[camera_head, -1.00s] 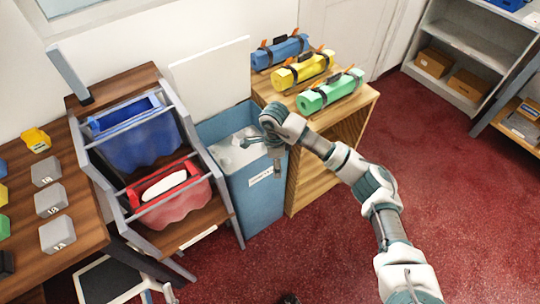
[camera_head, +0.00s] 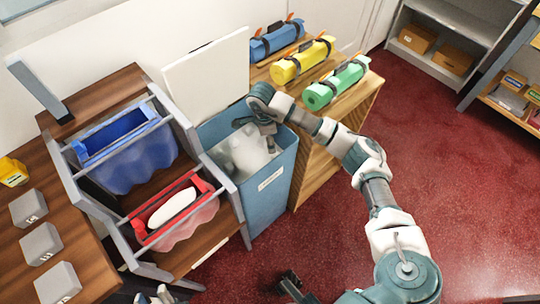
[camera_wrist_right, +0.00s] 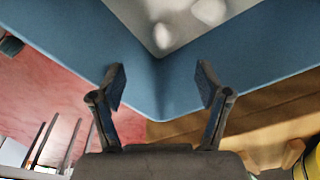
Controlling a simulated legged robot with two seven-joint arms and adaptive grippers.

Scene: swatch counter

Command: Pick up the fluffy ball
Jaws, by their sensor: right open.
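A blue bin (camera_head: 268,190) stands in the middle of the head view, with pale, soft-looking lumps (camera_head: 248,150) inside. I cannot tell whether one of them is the fluffy ball. In the right wrist view, whitish lumps (camera_wrist_right: 208,10) lie on the bin's grey inside, beyond the bin's corner.
A rack left of the bin holds a blue tub (camera_head: 125,150) and a red tub (camera_head: 180,215) with a smooth white piece. A white panel (camera_head: 207,80) stands behind the bin. Rolled blue, yellow and green mats (camera_head: 336,84) lie on the wooden cabinet at right. Red floor is clear farther right.

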